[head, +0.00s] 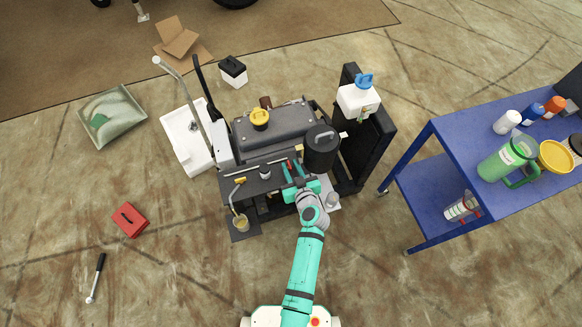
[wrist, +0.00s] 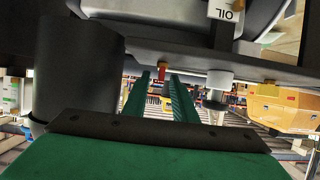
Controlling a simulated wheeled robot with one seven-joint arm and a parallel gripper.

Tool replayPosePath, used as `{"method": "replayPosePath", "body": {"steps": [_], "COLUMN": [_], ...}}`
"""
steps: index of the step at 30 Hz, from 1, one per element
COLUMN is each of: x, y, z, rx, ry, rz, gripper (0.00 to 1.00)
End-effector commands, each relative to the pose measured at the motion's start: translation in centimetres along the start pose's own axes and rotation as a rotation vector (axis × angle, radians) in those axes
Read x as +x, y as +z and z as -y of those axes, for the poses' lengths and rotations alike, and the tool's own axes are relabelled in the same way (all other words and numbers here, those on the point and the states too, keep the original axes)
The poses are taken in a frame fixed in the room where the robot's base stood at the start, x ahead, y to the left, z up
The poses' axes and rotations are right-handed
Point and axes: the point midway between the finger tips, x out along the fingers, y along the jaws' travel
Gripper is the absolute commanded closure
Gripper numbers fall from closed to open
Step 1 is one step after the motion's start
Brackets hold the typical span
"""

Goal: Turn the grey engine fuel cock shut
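A pale grey round fitting (head: 265,173) sits on the dark front panel (head: 247,190) of the engine unit. A light grey cylinder with a dark disc below it (wrist: 219,82) hangs under the panel edge in the wrist view, right of my fingers. I cannot tell for certain which part is the grey fuel cock. My gripper (head: 292,169) reaches to the panel from the front, right of the grey fitting; its green fingers (wrist: 162,88) are apart. A small red piece (wrist: 163,74) shows between or beyond the fingertips; contact is unclear.
A dark canister (head: 321,147) stands close right of my gripper. A yellow-handled fitting (head: 240,181) is left, above a small jar (head: 240,222). A blue cart (head: 455,180) stands at right.

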Motion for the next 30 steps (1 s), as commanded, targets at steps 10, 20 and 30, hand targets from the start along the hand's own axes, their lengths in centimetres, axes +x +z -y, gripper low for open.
{"method": "replayPosePath", "body": {"steps": [10,20,30], "x": [-0.03,-0.03,-0.06], "y": [0.00,0.01,-0.03], "z": [-0.02,0.11,0.23], "rx": [0.000,0.018,0.065], "ry": [0.001,0.044,0.165], "rz": [0.000,0.000,-0.001], "gripper": [1.00,1.00,1.00]}}
